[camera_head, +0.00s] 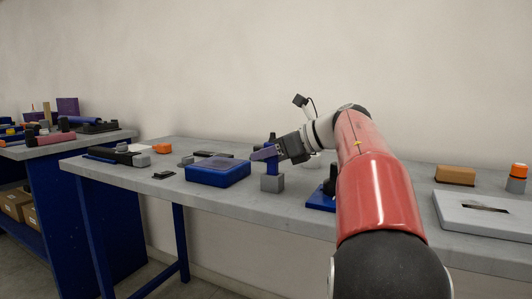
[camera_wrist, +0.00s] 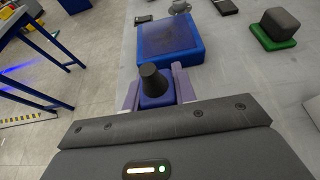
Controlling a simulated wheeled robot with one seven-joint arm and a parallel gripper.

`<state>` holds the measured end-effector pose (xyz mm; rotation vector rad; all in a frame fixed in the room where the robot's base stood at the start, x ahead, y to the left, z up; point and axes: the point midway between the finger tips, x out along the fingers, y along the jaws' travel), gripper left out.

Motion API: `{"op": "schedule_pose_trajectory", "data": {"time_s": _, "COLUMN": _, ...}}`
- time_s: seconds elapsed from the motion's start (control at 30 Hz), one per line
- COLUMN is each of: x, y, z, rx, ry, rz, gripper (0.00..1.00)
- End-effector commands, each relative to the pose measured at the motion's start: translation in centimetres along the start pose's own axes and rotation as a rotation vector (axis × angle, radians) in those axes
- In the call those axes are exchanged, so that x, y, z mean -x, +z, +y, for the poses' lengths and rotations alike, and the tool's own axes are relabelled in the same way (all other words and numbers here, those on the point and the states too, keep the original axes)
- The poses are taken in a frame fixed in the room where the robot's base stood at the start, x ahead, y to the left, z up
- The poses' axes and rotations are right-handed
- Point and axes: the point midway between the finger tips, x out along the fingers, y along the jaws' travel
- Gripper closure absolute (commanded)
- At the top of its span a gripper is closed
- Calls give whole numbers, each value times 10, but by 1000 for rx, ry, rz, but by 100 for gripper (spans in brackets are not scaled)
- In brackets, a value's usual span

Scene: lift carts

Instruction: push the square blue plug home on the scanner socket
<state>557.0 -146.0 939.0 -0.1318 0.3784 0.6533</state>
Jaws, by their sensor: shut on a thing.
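My gripper (camera_head: 266,154) is over the middle of the table, shut on the blue plug (camera_head: 273,168). In the wrist view my gripper (camera_wrist: 156,88) has a pale purple finger on each side of the blue plug (camera_wrist: 156,102), whose dark knob points towards the camera. In the head view the plug stands upright directly above a small grey block (camera_head: 272,184), which looks like the socket. The plug's lower end meets or nearly meets the block's top; I cannot tell how deep it sits. The wrist view does not show the block.
A blue box (camera_head: 217,171) stands close by on the left; it also shows in the wrist view (camera_wrist: 168,40). A blue-based fixture (camera_head: 321,199) is to the right. Dark tools (camera_head: 118,156) lie at the left end. A white slotted panel (camera_head: 484,212) lies far right.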

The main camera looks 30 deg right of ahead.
Motion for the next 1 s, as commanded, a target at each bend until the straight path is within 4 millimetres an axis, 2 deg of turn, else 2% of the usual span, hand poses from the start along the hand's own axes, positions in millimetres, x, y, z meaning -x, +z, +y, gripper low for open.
{"op": "schedule_pose_trajectory", "data": {"time_s": 0.87, "x": -11, "y": -26, "z": 0, "rx": 1, "ry": 1, "rz": 0, "gripper": 97}}
{"op": "schedule_pose_trajectory", "data": {"time_s": 0.9, "x": -10, "y": -24, "z": 0, "rx": 1, "ry": 1, "rz": 0, "gripper": 69}}
{"op": "schedule_pose_trajectory", "data": {"time_s": 1.0, "x": -10, "y": -24, "z": 0, "rx": 1, "ry": 0, "rz": 0, "gripper": 56}}
